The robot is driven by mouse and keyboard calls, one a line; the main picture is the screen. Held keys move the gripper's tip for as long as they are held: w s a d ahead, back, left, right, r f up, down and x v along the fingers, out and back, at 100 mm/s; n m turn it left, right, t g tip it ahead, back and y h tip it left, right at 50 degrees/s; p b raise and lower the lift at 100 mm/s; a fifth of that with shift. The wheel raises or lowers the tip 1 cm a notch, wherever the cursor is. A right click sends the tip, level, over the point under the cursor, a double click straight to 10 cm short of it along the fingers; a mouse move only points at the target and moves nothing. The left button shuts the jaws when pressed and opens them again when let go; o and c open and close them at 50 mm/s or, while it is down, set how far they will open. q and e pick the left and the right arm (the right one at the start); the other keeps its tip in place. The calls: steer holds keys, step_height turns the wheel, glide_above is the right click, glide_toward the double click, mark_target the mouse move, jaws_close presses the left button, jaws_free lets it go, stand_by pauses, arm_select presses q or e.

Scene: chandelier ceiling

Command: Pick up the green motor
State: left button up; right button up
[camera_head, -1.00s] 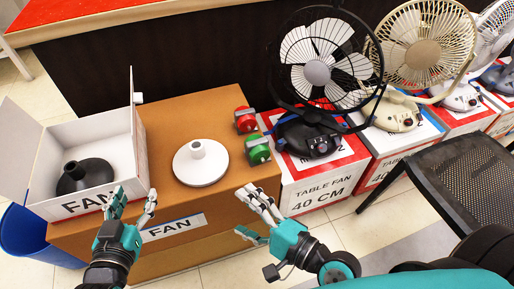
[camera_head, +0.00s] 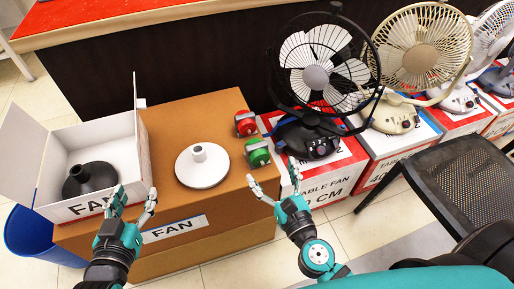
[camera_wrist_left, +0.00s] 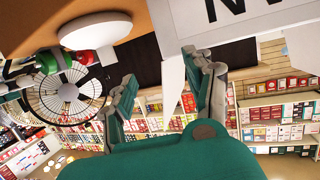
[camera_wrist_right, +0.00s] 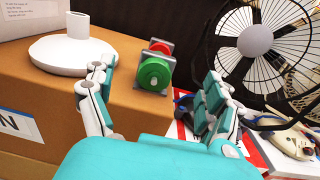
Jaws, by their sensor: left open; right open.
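The green motor (camera_head: 258,153) sits on the right edge of the brown box top, just in front of the red motor (camera_head: 246,123). In the right wrist view the green motor (camera_wrist_right: 153,74) shows ahead, beyond and between the open fingers. My right gripper (camera_head: 273,185) is open and empty, a little in front of the green motor and apart from it. My left gripper (camera_head: 134,204) is open and empty at the front of the white box.
A white fan base (camera_head: 202,168) stands on the brown box (camera_head: 165,110), left of the motors. An open white box (camera_head: 122,140) holds a black base (camera_head: 90,180). A black fan (camera_head: 318,75) stands close right of the motors. A chair (camera_head: 455,180) is at right.

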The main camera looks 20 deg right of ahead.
mark_target(258, 148)
steer(key=w+p, duration=0.1)
steer(key=w, duration=0.4)
steer(key=shift+a, duration=0.15)
steer(key=w, duration=0.4)
steer(key=shift+a+f, duration=0.1)
steer(key=shift+a, duration=0.1)
steer(key=shift+w+f, duration=0.1)
steer(key=shift+w, duration=0.5)
steer(key=c, duration=1.7)
arm_select(q)
steer(key=s+a+f+g+y, duration=0.1)
steer(key=s+a+f+g, duration=0.1)
steer(key=s+f+g, duration=0.2)
step_height(258, 148, down, 3)
steer(key=shift+s+r+g, duration=0.2)
steer(key=shift+s+g, duration=0.2)
steer(key=shift+s, duration=0.1)
arm_select(e)
jaws_close()
arm_select(q)
steer(key=shift+a, duration=0.15)
